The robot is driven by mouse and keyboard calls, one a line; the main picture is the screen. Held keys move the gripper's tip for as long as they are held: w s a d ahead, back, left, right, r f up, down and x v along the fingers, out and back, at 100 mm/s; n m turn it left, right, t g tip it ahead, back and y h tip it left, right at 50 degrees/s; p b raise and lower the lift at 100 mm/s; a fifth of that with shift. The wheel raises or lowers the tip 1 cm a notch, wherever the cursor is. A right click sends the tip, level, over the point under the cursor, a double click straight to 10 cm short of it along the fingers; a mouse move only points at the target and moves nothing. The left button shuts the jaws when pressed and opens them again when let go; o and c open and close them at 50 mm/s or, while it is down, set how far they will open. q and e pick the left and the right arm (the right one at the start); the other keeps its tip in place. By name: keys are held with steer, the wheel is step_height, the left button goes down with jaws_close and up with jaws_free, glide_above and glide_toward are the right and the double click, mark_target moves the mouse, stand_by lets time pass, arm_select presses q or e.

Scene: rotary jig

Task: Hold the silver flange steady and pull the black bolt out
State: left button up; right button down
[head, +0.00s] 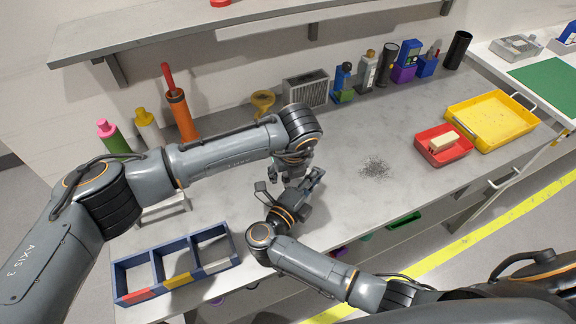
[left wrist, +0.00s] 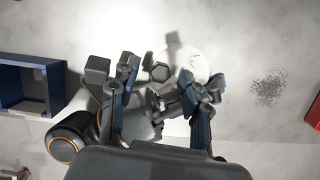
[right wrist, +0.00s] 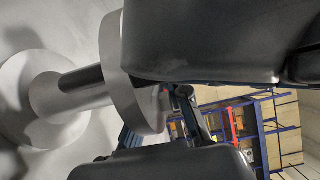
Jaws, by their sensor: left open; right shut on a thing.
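The silver flange (left wrist: 196,62) shows in the left wrist view as a pale disc, partly covered by the grippers. In the right wrist view its wide disc (right wrist: 128,75) stands on a stem above a round base (right wrist: 20,95). My right gripper (head: 313,180) is shut on the disc's edge. The black bolt (left wrist: 160,72) shows a dark hexagonal head between my left fingertips. My left gripper (left wrist: 158,84) is open above it, pointing down, with a finger on each side. In the head view my left gripper (head: 288,170) and arms hide most of the flange and bolt.
A blue three-part tray (head: 190,283) stands at the front left. A red bin (head: 432,158) with a pale block and a yellow tray (head: 470,138) stand at the right. Dark shavings (head: 375,167) lie on the bench. Bottles and tools line the back.

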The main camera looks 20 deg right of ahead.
mark_target(286, 177)
arm_select(q)
steer(key=shift+f, duration=0.2)
arm_select(e)
steer(key=shift+s+f, duration=0.15)
steer(key=shift+f, duration=0.2)
arm_select(q)
steer(key=shift+c, duration=0.4)
jaws_close()
steer(key=shift+w+r, duration=0.1)
steer(key=shift+r, duration=3.7)
